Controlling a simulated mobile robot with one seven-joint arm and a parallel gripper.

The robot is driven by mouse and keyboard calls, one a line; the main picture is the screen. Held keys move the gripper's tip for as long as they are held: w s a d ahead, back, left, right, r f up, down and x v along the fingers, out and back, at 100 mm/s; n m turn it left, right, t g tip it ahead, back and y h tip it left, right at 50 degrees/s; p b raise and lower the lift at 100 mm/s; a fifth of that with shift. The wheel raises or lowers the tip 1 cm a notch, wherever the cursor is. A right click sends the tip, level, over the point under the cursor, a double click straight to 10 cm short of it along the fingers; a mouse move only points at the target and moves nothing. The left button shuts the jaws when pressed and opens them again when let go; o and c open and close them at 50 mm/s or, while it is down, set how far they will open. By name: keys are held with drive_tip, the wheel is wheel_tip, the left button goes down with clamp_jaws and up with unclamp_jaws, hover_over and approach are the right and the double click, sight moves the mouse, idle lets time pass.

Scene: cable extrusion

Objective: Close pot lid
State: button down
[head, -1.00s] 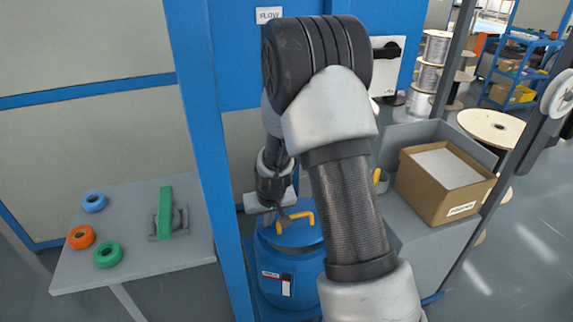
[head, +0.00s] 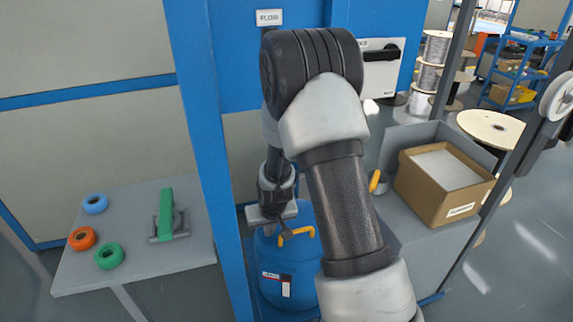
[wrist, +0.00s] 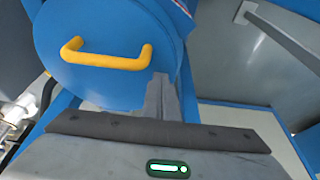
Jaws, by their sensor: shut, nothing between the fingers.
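The blue pot (head: 270,265) stands on the floor behind my arm, its right side hidden by the arm. Its round blue lid shows in the wrist view (wrist: 100,75) with a yellow handle (wrist: 105,62); the handle also shows in the head view (head: 297,234). My gripper (wrist: 162,80) is shut and empty. Its fingertips overlap the lid's lower right edge in the wrist view, to the right of and below the handle, not around it. I cannot tell whether they touch the lid, or whether the lid is flush on the pot.
A blue post (head: 212,150) stands just left of the pot. A grey table (head: 135,262) at left holds tape rolls and a green-handled tool (head: 166,213). At right, a cardboard box (head: 440,190) sits on a grey cabinet, with a yellow-handled item (head: 375,182) beside it.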

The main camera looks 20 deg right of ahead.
wheel_tip(320, 180, up, 8)
drive_tip(key=p, duration=0.5)
drive_tip(key=s+r+t, duration=0.1)
drive_tip(key=s+r, duration=0.4)
drive_tip(key=r, duration=0.6)
drive_tip(key=s+r, duration=0.4)
drive_tip(key=r, duration=0.7)
drive_tip(key=s+r, duration=0.4)
drive_tip(key=s, duration=0.5)
drive_tip(key=s+r, duration=0.5)
drive_tip(key=s, duration=0.4)
wheel_tip(320, 180, up, 22)
drive_tip(key=p, duration=2.2)
drive_tip(key=shift+w+f+t, duration=0.25)
drive_tip(key=shift+w+t, duration=0.05)
